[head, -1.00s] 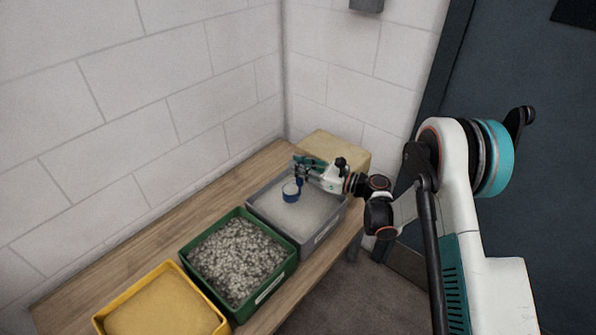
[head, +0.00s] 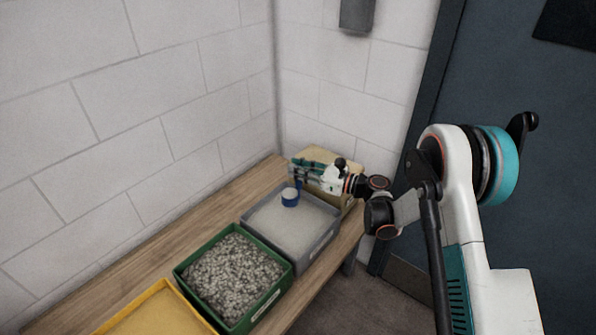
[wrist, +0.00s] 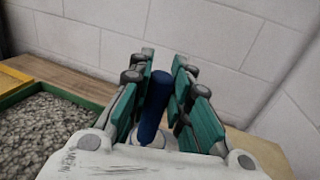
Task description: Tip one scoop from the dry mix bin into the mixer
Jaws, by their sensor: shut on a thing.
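My gripper (head: 298,170) is shut on the blue handle of a scoop, above the back part of a grey bin (head: 262,245) of pale powder. The scoop's blue cup (head: 290,199) hangs below the fingers, and its top looks whitish; I cannot tell whether that is powder or its inside. The bin label is too small to read, so I cannot confirm which bin is the dry mix. No mixer is in view.
A green bin (head: 277,290) of grey gravel and a yellow bin (head: 190,311) of tan material stand on the wooden bench (head: 135,272) at the near left. A tan box (head: 322,153) stands behind the grey bin. White walls close in the left and back; a dark door (head: 500,80) is right.

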